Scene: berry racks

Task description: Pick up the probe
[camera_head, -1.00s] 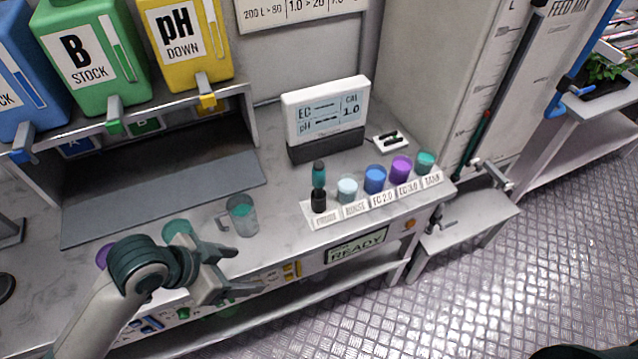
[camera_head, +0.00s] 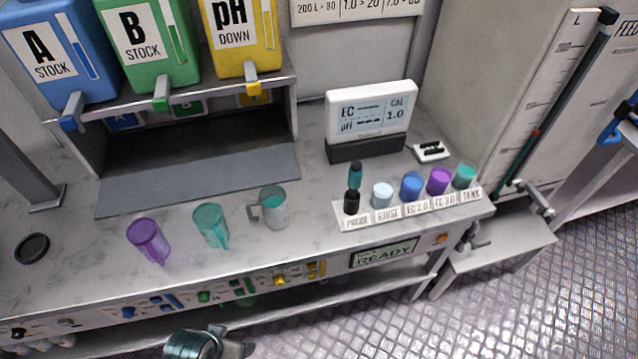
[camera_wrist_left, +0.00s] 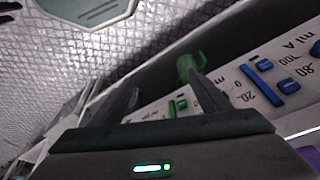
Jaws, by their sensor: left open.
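The probe (camera_head: 354,177), teal above and black below, stands upright in its black holder at the PROBE label (camera_head: 357,222) on the bench. My left gripper (camera_head: 240,349) is only partly in the head view, at the bottom edge, low in front of the bench and well away from the probe. In the left wrist view its two fingers (camera_wrist_left: 165,98) are apart with nothing held between them. The probe does not show in the left wrist view. My right gripper is in neither view.
A row of cups, pale rinse (camera_head: 382,195), blue (camera_head: 411,187), purple (camera_head: 438,181) and teal (camera_head: 464,176), stands right of the probe. The meter (camera_head: 372,115) is behind. A clear jug (camera_head: 274,207), teal jug (camera_head: 211,226) and purple jug (camera_head: 148,241) stand left.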

